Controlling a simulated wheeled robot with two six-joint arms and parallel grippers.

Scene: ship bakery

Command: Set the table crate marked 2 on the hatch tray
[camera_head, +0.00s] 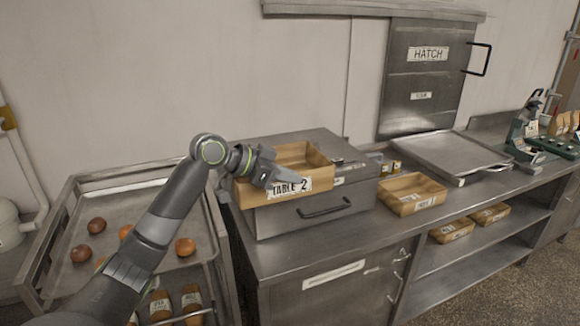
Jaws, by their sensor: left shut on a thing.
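The crate marked TABLE 2 (308,172) is a tan open-topped box with a white label on its front. It is at the top of a steel box with a handle, on the left part of the counter; I cannot tell whether it rests there or is held just above. My left gripper (270,174) is shut on the crate's left front wall. The hatch tray (440,150) is a flat steel tray on the counter below the hatch door marked HATCH (425,75). It looks empty. My right gripper is not in view.
Another tan crate (412,192) stands between the steel box (315,218) and the hatch tray, with small jars behind it. More crates sit on the shelf below. A rack with round buns (80,254) is at left. A green holder (545,140) stands at far right.

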